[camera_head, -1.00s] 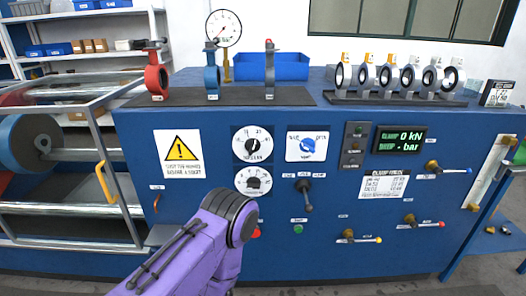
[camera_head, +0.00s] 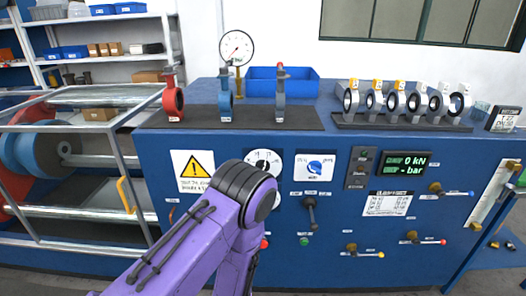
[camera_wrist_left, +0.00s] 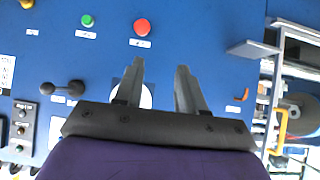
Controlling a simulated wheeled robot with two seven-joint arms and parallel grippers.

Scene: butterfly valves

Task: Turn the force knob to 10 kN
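A white dial with a black knob (camera_head: 264,160) is on the front of the blue cabinet, its lower part covered by my purple left arm. A second dial below it is almost wholly hidden by the arm. Which of them is the force knob I cannot read. The display (camera_head: 404,164) reads 0 kN and "- bar". In the left wrist view my left gripper (camera_wrist_left: 158,76) is open, its fingers apart and pointing at the panel. Part of a white dial (camera_wrist_left: 147,97) shows between and behind the fingers; contact cannot be told. My right gripper is not in view.
Near the gripper are a red button (camera_wrist_left: 142,26), a green button (camera_wrist_left: 88,20) and a black lever (camera_wrist_left: 62,88). A blue selector dial (camera_head: 314,167) is right of the upper dial. Valves (camera_head: 173,100) and a pressure gauge (camera_head: 237,47) stand on top. A rail frame (camera_head: 133,170) stands left.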

